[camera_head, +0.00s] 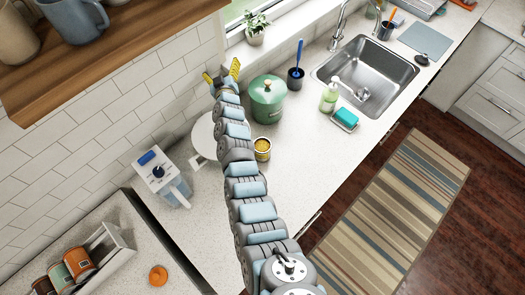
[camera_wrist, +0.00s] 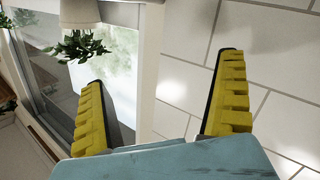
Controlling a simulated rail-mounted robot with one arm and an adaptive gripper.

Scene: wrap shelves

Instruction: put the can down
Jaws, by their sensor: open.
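A can (camera_head: 262,149) with a yellowish top stands upright on the light counter, close to the right side of my arm. My gripper (camera_head: 222,75) is raised near the tiled wall, beyond the can and up and left of the green pot. In the wrist view my gripper (camera_wrist: 165,105) has its two yellow fingers spread wide with nothing between them. The can does not show in the wrist view.
A green lidded pot (camera_head: 267,99) stands behind the can. A white round object (camera_head: 203,140) is partly hidden by my arm. A soap bottle (camera_head: 329,95), a sponge dish (camera_head: 345,119) and the sink (camera_head: 366,72) lie right. Counter right of the can (camera_head: 300,160) is clear.

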